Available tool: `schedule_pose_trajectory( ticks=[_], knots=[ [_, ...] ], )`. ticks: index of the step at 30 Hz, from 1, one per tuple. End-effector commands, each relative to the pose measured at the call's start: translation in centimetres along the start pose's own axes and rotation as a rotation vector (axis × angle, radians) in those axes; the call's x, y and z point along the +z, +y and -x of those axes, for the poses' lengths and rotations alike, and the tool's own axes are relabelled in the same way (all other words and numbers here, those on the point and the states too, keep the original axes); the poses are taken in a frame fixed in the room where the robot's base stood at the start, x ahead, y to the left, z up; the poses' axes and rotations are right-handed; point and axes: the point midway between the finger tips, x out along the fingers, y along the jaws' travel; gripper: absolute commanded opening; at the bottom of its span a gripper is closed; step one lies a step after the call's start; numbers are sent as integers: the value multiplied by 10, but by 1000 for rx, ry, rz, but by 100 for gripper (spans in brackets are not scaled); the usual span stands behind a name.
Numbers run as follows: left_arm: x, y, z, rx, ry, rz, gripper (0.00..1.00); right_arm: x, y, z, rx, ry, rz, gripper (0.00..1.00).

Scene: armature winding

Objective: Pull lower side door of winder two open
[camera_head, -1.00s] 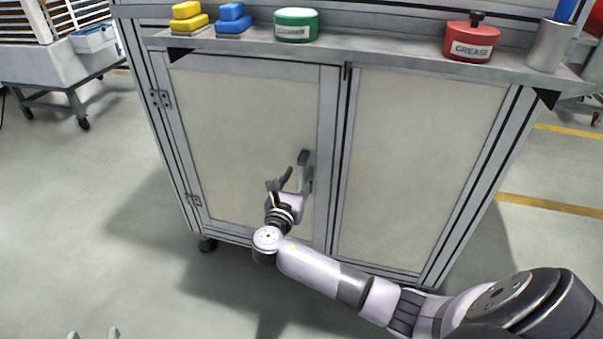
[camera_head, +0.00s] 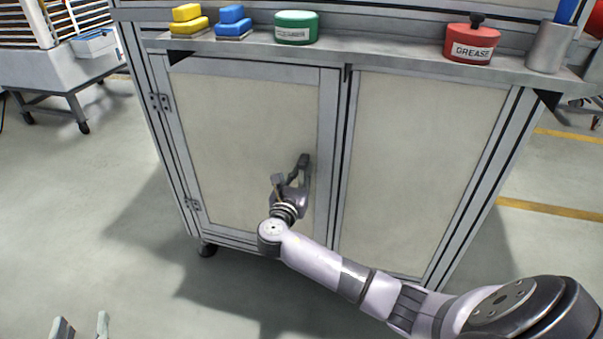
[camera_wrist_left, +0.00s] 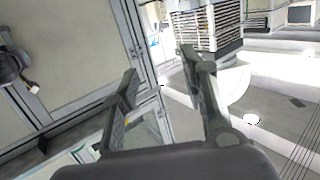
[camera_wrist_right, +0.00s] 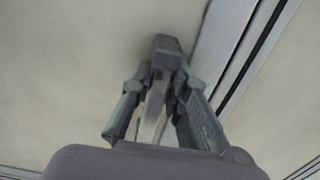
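Winder two's lower front has two pale panels. The left panel is the hinged lower side door (camera_head: 235,115), and it is closed in its frame. Its upright dark handle (camera_head: 304,162) is near the door's right edge. My right gripper (camera_head: 290,182) is at this handle. In the right wrist view the handle (camera_wrist_right: 163,55) stands between the two fingers of my right gripper (camera_wrist_right: 165,85), close to both. Whether they press on it is unclear. My left gripper (camera_head: 82,325) is open and empty, low at the left, away from the cabinet; it also shows in the left wrist view (camera_wrist_left: 160,65).
A shelf (camera_head: 370,58) above the doors holds yellow blocks (camera_head: 188,18), blue blocks (camera_head: 233,20), a green tin (camera_head: 296,27), a red grease tin (camera_head: 471,43) and a metal cup (camera_head: 549,46). Open floor (camera_head: 90,200) lies left of the cabinet.

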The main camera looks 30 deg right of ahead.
Motion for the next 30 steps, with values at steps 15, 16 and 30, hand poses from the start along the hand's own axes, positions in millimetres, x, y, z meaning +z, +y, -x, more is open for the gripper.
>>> schedule_pose_trajectory(
  ticks=[15,16,30],
  knots=[
    [0,0,0,0,-2,1,40,0,0,0,1,0,1,0],
    [0,0,0,0,-2,1,40,0,0,0,1,0,1,0],
    [14,-3,2,-5,-81,-2,40,1,1,8,-15,1,1,0]
  ],
)
